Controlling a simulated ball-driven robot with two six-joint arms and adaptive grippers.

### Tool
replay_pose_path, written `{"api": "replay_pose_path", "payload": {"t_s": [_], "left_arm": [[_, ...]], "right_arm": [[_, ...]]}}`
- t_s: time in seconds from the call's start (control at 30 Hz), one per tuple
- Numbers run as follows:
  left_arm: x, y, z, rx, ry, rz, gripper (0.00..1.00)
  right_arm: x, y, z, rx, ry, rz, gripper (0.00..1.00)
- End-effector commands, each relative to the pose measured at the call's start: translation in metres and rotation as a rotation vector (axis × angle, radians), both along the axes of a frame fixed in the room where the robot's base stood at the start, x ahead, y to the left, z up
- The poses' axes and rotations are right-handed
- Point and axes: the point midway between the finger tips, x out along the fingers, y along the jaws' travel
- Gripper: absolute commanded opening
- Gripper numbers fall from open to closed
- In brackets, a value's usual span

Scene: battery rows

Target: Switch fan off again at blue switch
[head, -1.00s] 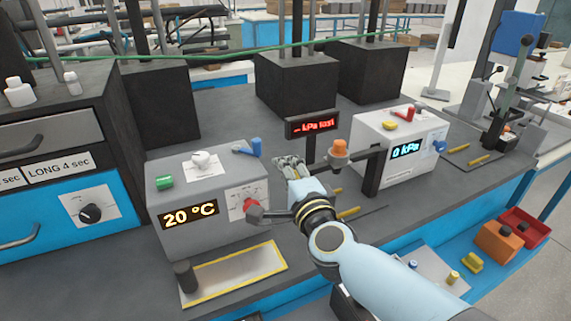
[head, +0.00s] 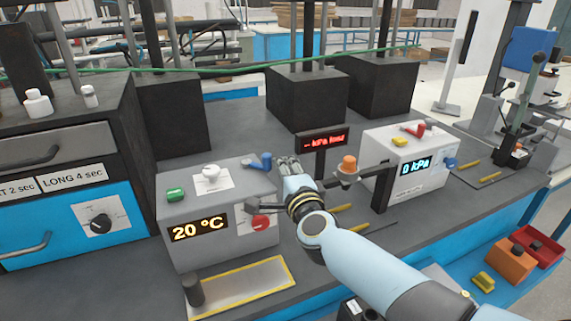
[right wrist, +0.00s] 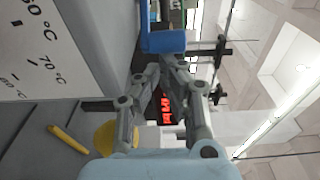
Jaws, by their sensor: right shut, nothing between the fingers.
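The blue switch (head: 261,160) is a small lever on the back right of the top of the grey box (head: 205,250) reading 20 °C. My right gripper (head: 287,162) is just right of the blue switch, with a small gap between them in the head view. In the right wrist view the blue switch (right wrist: 163,41) shows just beyond the fingertips of my right gripper (right wrist: 163,72). The fingers are shut and empty. I cannot tell whether they touch the switch. No fan is clearly recognisable. My left gripper is not in view.
A red display (head: 324,138) on a post and an orange knob (head: 348,164) stand right of the gripper. The 0 kPa box (head: 405,150) is farther right.

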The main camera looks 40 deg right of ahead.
Motion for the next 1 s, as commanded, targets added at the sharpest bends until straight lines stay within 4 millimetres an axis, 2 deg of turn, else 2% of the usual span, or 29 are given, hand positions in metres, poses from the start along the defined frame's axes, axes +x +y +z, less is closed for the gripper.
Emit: {"api": "replay_pose_path", "payload": {"t_s": [0.1, 0.4, 0.53, 0.67, 1.0], "left_arm": [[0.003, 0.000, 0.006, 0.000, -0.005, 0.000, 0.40], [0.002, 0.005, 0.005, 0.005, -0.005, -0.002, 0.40], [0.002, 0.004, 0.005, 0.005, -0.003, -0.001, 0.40], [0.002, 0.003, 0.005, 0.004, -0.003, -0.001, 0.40], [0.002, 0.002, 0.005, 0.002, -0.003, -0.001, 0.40]], "right_arm": [[-0.006, 0.012, 0.002, 0.001, 0.000, 0.000, 0.00], [-0.006, 0.012, 0.001, 0.000, -0.001, 0.000, 0.00], [-0.014, 0.015, 0.000, 0.000, 0.001, 0.000, 0.00], [-0.034, 0.022, 0.000, 0.001, 0.002, -0.001, 0.00], [-0.099, 0.046, 0.001, 0.000, 0.001, -0.001, 0.00]]}}
